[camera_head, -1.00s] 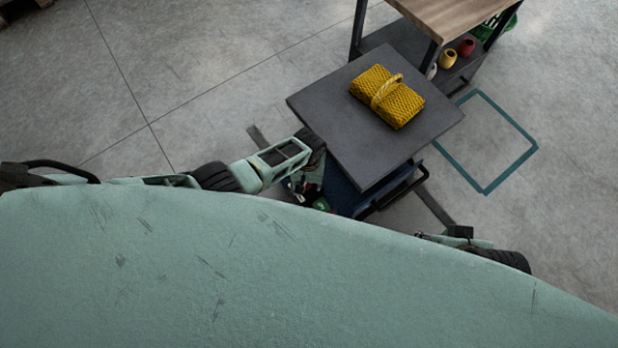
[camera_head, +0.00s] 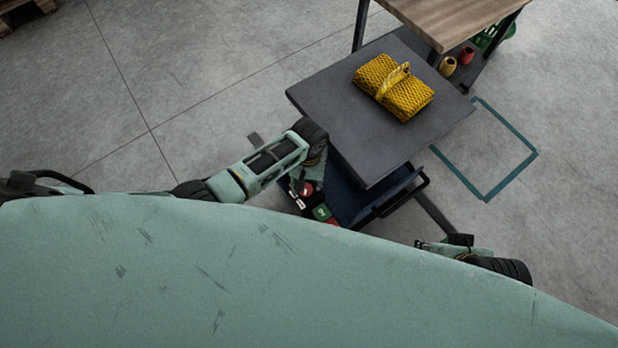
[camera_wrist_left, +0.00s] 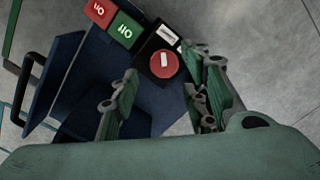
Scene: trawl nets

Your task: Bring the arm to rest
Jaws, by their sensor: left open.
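My left arm (camera_head: 262,165) reaches in from the left beside the dark table. My left gripper (camera_wrist_left: 160,98) shows in the left wrist view with its two green fingers apart and nothing between them. Beyond the fingers are a round red button (camera_wrist_left: 165,64) on a black box, a green block (camera_wrist_left: 125,31) and a red block (camera_wrist_left: 100,11) with white marks. In the head view the left fingers are mostly hidden behind the arm. On the right, part of my right arm (camera_head: 490,262) shows past my body; its fingers cannot be made out.
A yellow net bundle (camera_head: 394,87) lies on the dark grey tabletop (camera_head: 350,130). A blue cart part with a black handle (camera_head: 405,190) is beneath it. A teal floor outline (camera_head: 510,180) surrounds bare floor at the right.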

